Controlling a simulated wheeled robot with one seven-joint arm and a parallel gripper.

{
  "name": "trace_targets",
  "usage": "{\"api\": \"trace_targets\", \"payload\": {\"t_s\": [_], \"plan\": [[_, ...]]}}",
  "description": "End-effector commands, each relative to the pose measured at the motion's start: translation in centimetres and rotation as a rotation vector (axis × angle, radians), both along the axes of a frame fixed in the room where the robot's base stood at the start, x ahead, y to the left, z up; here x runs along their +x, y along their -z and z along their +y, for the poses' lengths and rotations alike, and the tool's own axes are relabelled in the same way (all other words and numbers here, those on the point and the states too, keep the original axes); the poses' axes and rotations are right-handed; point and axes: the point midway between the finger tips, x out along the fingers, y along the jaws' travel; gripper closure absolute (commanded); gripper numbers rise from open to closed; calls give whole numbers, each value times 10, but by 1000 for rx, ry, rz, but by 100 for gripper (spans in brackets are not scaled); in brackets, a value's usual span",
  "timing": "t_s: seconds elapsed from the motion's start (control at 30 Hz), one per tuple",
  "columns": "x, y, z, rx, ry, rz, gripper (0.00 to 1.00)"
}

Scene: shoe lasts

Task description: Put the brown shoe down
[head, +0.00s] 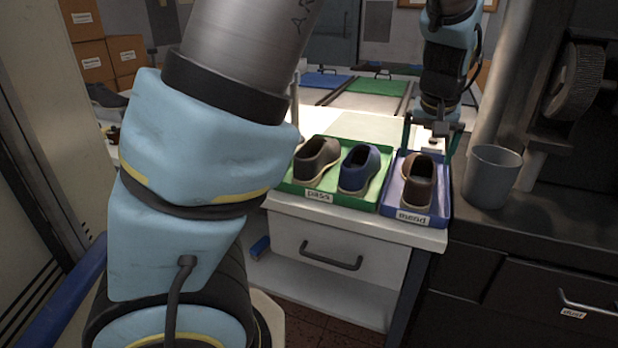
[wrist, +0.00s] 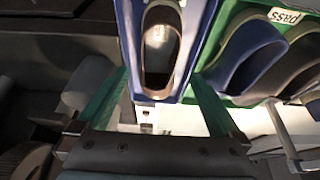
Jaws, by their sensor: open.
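The brown shoe (head: 418,190) sits in the blue tray labelled "mend" (head: 443,211) on the white bench. In the wrist view the brown shoe (wrist: 151,88) lies in the blue tray (wrist: 129,45), its opening facing the camera. My gripper (head: 431,150) is open above the back of the blue tray. Its green fingers are spread wide, one to either side of the shoe. In the wrist view my gripper (wrist: 160,80) has nothing between its fingers, and neither finger clearly touches the shoe.
A green tray labelled "pass" (head: 345,198) stands just left of the blue one. It holds a dark shoe (head: 316,160) and a blue shoe (head: 358,170). A grey cup (head: 491,176) stands close on the right, near a grinding wheel (head: 575,82) at the dark counter.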

Motion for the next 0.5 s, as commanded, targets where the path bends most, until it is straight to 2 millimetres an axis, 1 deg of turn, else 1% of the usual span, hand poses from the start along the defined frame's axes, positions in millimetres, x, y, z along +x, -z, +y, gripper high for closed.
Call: {"api": "trace_targets", "payload": {"t_s": [0.07,0.13,0.27,0.3,0.47,0.5], "plan": [[5,3,15,4,-20,12,0],[11,7,38,9,-45,29,0],[19,16,93,20,-99,73,0],[19,19,108,23,-113,85,0],[16,27,165,33,-163,126,0],[14,29,179,34,-177,137,0]]}}
